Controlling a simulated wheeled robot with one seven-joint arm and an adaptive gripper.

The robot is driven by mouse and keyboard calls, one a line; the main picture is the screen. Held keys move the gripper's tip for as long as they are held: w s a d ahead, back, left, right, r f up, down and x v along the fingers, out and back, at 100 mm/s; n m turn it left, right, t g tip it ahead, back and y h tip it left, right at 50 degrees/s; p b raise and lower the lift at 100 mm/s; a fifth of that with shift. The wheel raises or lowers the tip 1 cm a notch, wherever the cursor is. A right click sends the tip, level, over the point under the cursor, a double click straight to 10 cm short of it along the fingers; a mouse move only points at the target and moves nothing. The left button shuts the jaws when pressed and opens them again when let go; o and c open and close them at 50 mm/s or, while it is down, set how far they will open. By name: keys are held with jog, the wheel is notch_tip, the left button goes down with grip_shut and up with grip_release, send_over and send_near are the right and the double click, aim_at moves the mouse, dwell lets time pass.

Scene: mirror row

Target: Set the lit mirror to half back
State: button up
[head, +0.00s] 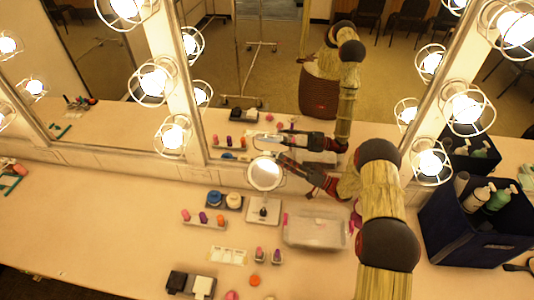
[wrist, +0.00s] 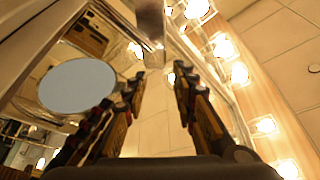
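The lit mirror (head: 265,173) is a small round mirror with a bright face, on a short post above a pale square base (head: 262,217) on the counter. Its face looks tilted, but the exact angle is hard to judge. My gripper (head: 281,160) is just right of the mirror's upper right edge; whether they touch cannot be told. In the wrist view my gripper (wrist: 160,78) has its two fingers apart with a gap between them. A plain grey-blue disc (wrist: 78,86) shows left of the fingers; whether it is the mirror or its reflection is unclear.
A large wall mirror (head: 270,60) framed by caged bulbs (head: 153,82) stands behind and reflects my arm. A clear tray (head: 315,230), bottle rack (head: 205,218) and jars (head: 225,199) surround the base. A dark caddy (head: 465,225) stands right. The left counter is mostly clear.

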aim_at(267, 152)
jog(key=x, duration=0.7)
jog(key=shift+w+a+f+p, duration=0.1)
jog(key=shift+w+a+p, duration=0.15)
jog(key=shift+a+p, duration=0.15)
jog(key=shift+c, duration=0.4)
grip_shut()
